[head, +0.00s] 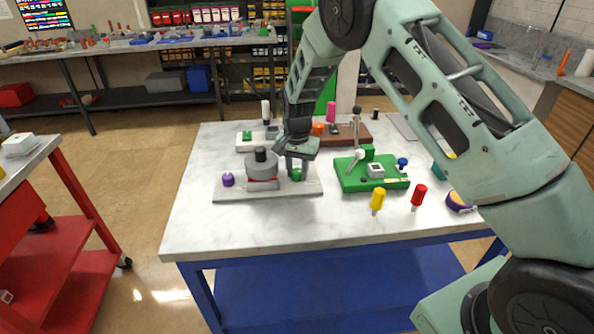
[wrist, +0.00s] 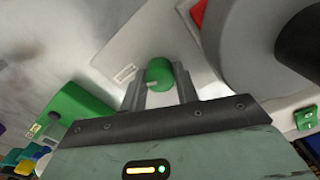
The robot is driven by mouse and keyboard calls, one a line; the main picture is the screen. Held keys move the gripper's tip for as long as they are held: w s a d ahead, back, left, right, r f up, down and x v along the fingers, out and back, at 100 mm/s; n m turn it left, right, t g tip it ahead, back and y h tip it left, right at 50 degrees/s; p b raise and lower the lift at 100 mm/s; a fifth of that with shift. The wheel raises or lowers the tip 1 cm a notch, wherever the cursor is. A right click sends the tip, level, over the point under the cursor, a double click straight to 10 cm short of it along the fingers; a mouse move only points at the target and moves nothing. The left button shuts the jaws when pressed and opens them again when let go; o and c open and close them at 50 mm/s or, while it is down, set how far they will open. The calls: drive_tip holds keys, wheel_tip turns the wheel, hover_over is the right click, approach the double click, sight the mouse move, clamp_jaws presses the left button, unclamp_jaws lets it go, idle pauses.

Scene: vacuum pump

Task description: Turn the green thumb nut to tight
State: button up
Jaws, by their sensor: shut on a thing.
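The green thumb nut (wrist: 159,72) stands on the grey base plate of the pump, between my gripper's two fingers in the wrist view. A pale pointer mark shows on its near side. In the head view the nut (head: 296,174) is partly hidden by my gripper (head: 294,166). My gripper (wrist: 160,88) is shut on the nut from above. The vacuum pump (head: 262,170), a grey round body with a dark top, stands just left of the nut on its plate (head: 235,193). It fills the upper right of the wrist view.
A green fixture (head: 352,183) with levers stands to the right. Yellow (head: 377,199) and red (head: 418,194) handled pieces stand in front of it. A purple knob (head: 228,179) is at the plate's left end. The front of the white table (head: 250,228) is clear.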

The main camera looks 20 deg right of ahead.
sight(297, 171)
drive_tip(key=shift+m, duration=0.4)
drive_tip(key=o, duration=1)
wheel_tip(297, 171, up, 18)
drive_tip(key=b, duration=0.3)
drive_tip(key=shift+f, duration=0.25)
